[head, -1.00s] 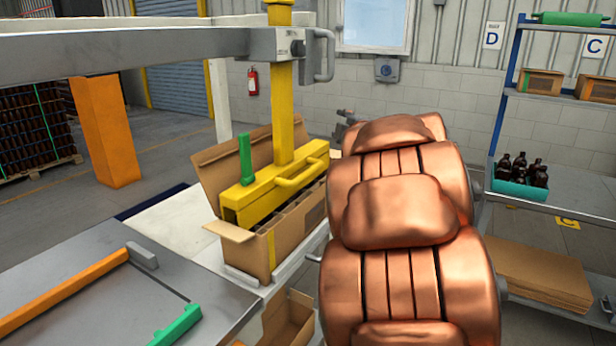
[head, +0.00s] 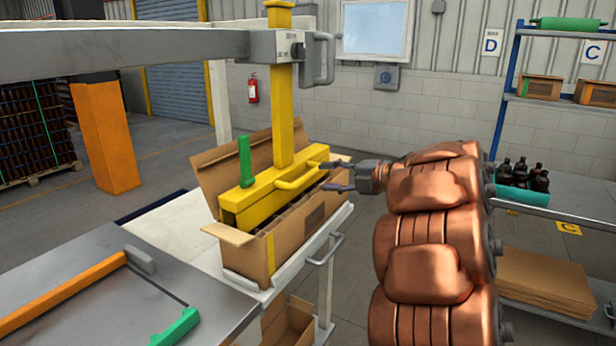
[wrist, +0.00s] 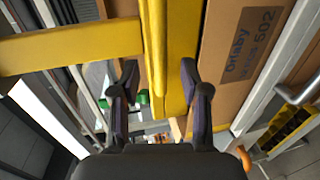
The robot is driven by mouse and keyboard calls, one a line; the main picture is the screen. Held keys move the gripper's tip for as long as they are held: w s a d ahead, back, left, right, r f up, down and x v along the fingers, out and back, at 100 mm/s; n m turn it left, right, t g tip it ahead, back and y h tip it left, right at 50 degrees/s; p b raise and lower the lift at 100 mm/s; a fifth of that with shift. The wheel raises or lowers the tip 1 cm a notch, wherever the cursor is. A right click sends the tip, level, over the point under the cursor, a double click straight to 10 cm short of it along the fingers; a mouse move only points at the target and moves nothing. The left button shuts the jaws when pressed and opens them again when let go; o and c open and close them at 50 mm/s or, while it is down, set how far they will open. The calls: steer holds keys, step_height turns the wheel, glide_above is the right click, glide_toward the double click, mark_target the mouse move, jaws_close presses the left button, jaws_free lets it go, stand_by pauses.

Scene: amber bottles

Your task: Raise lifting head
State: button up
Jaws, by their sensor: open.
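The yellow lifting head (head: 250,203) sits low in an open cardboard box (head: 300,236), on a yellow post (head: 284,125). A green lever (head: 245,160) stands upright on its left part, and a yellow bar handle (head: 297,178) projects from its near side. My gripper (head: 328,177) is open and empty just right of the handle, with its fingers pointing left, apparently apart from it. In the wrist view, yellow parts of the lifting head (wrist: 172,50) pass beyond and between the open fingers (wrist: 159,75). The box's printed side (wrist: 240,50) is at right there.
The box stands on a white cart with a rail (head: 328,250). A grey overhead beam (head: 130,48) crosses above. A steel table (head: 95,285) with orange and green bars is at front left. Shelving with brown bottles in a teal crate (head: 522,196) is at right.

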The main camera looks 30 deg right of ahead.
mark_target(312, 176)
steer(key=shift+p+x, duration=0.75)
steer(key=shift+x, duration=2.7)
steer(key=shift+r, duration=0.1)
jaws_close()
